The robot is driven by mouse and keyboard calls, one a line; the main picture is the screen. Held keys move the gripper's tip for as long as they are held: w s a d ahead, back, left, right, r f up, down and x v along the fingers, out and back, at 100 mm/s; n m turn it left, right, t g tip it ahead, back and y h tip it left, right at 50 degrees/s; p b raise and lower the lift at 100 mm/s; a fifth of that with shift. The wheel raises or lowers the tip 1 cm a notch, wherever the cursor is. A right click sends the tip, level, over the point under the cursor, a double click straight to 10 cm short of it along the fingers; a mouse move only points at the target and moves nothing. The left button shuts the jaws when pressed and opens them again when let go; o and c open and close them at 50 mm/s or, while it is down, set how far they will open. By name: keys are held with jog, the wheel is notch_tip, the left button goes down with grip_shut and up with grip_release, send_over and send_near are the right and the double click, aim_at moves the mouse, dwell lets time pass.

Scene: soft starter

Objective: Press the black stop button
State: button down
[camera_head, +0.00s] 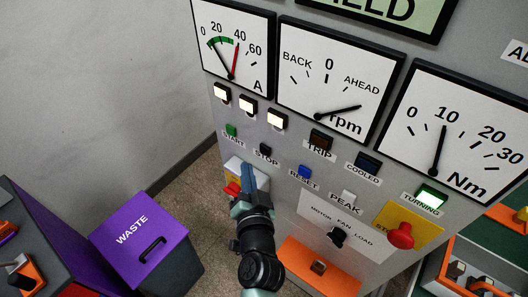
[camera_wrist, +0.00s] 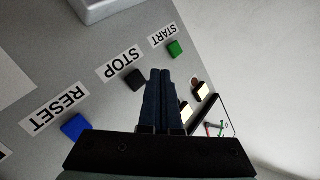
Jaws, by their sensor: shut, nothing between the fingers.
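The black stop button (camera_head: 265,148) sits on the grey panel above its STOP label, between the green start button (camera_head: 231,130) and the blue reset button (camera_head: 305,171). In the wrist view the black stop button (camera_wrist: 135,78) shows just left of my fingertips, beside the STOP label. My gripper (camera_head: 248,172) is shut and empty, its blue fingers pointing at the panel just below the START and STOP labels in the head view.
A red mushroom button (camera_head: 401,236) on a yellow plate is at the right. A black knob (camera_head: 338,236) and a white PEAK button (camera_head: 348,197) are right of my arm. A purple waste bin (camera_head: 148,240) stands at lower left. Gauges fill the upper panel.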

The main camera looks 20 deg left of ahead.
jog(key=shift+w+d+b, duration=0.35)
jog(key=shift+w, duration=0.5)
jog(key=shift+w+d+b, duration=0.3)
jog(key=shift+w+b, duration=0.05)
jog(key=shift+w, duration=0.45)
jog(key=shift+w, duration=0.1)
dwell(0.8)
jog(key=shift+w+d+b, duration=0.1)
jog(key=shift+w+b, duration=0.2)
jog(key=shift+w+d+b, duration=0.15)
jog(key=shift+w+b, duration=0.15)
jog(key=shift+w, duration=0.1)
dwell(0.6)
dwell(0.3)
jog(key=shift+s+a+p, duration=0.25)
jog(key=shift+s+p, duration=0.05)
jog(key=shift+s, duration=0.5)
jog(key=s, duration=0.1)
jog(key=s+a+p, duration=0.1)
jog(key=s, duration=0.2)
jog(key=shift+s+a+p, duration=0.35)
jog(key=shift+a, duration=0.05)
